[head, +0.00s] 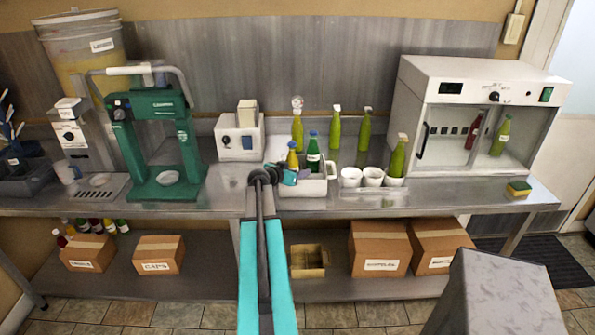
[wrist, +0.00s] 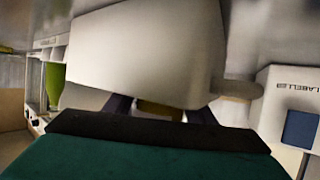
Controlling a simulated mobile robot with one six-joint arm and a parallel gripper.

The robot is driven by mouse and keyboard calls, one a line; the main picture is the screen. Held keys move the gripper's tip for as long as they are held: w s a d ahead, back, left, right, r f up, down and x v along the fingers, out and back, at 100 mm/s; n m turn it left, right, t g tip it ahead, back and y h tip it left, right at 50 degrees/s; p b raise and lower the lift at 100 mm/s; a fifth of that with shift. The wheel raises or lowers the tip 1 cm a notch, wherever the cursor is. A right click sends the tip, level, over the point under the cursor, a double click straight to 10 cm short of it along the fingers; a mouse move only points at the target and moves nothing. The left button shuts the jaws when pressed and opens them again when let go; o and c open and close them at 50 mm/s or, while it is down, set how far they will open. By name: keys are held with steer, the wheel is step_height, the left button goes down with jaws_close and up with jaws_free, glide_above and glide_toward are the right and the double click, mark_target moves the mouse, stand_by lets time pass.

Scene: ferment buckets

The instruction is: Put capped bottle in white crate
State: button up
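The white crate (head: 303,188) stands at the front of the steel bench. A dark green bottle with a blue cap and white label (head: 313,152) rises from it. A yellow bottle with a dark top (head: 292,158) stands upright at the crate's left side; I cannot tell whether it is inside. My gripper (head: 288,178) is low at the crate's left front, by the yellow bottle. In the wrist view the fingertips of my gripper (wrist: 160,108) flank a small olive-yellow patch, in front of a large pale surface. Whether they clamp it is unclear.
The labeller (head: 239,140) and green capping machine (head: 155,140) stand left. White cups (head: 351,177) and a tall green bottle (head: 398,157) are right of the crate, before the white cabinet (head: 480,110). More green bottles (head: 335,130) stand behind. A sponge (head: 519,188) lies far right.

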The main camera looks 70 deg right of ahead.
mark_target(292, 167)
steer(key=shift+w+a+p, duration=0.1)
steer(key=shift+w+p, duration=0.15)
steer(key=shift+p, duration=0.45)
steer(key=shift+r+p, duration=0.4)
steer(key=shift+p, duration=0.35)
steer(key=shift+w+a+b, duration=0.1)
steer(key=shift+a+b, duration=0.15)
steer(key=shift+b, duration=0.15)
steer(key=b+v, duration=0.4)
steer(key=v, duration=0.7)
steer(key=shift+r+b, duration=0.25)
steer(key=shift+b, duration=0.1)
